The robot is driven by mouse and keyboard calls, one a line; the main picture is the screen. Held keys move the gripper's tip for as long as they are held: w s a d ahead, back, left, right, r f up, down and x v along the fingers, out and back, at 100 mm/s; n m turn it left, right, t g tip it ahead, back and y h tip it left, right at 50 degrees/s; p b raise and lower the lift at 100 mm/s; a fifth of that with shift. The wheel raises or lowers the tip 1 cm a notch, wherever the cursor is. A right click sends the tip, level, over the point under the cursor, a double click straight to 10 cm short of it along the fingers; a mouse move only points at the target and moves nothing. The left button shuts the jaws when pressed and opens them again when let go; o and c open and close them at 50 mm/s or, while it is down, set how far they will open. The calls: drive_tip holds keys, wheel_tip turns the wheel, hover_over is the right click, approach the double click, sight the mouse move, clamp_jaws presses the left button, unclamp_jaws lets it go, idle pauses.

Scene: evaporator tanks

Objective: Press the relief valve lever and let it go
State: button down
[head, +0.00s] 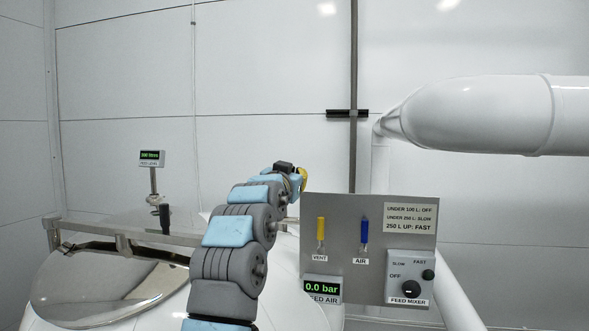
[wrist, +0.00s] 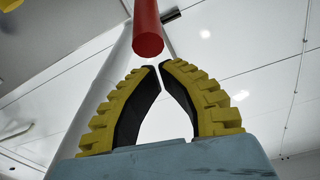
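A red rod with a round end (wrist: 147,35), which looks like the relief valve lever, hangs into the wrist view from the top. Its end is just beyond my fingertips in the picture; I cannot tell whether they touch. My gripper (wrist: 158,66) has yellow ribbed fingers with black pads. The tips meet almost fully, with an empty gap between the pads lower down. In the head view my gripper (head: 302,179) shows only as a bit of yellow beyond my wrist, left of the panel. The red lever is not visible there.
A grey panel (head: 342,211) carries a yellow VENT lever (head: 321,229), a blue AIR lever (head: 364,231) and the FEED MIXER box (head: 410,278). The feed air display (head: 322,289) reads 0.0 bar. A white tank with a lid (head: 110,285) stands left; a thick white pipe (head: 490,115) is right.

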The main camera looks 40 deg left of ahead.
drive_tip(key=shift+s+a+f+p, duration=0.1)
drive_tip(key=shift+s+f+p, duration=0.2)
drive_tip(key=shift+f, duration=0.35)
drive_tip(key=shift+s+f+p, duration=0.2)
drive_tip(key=shift+f+p, duration=0.05)
drive_tip(key=shift+f, duration=0.4)
drive_tip(key=shift+f, duration=0.1)
drive_tip(key=shift+s+f+t+b, duration=0.1)
drive_tip(key=shift+f+t+b, duration=0.15)
drive_tip(key=shift+b, duration=0.7)
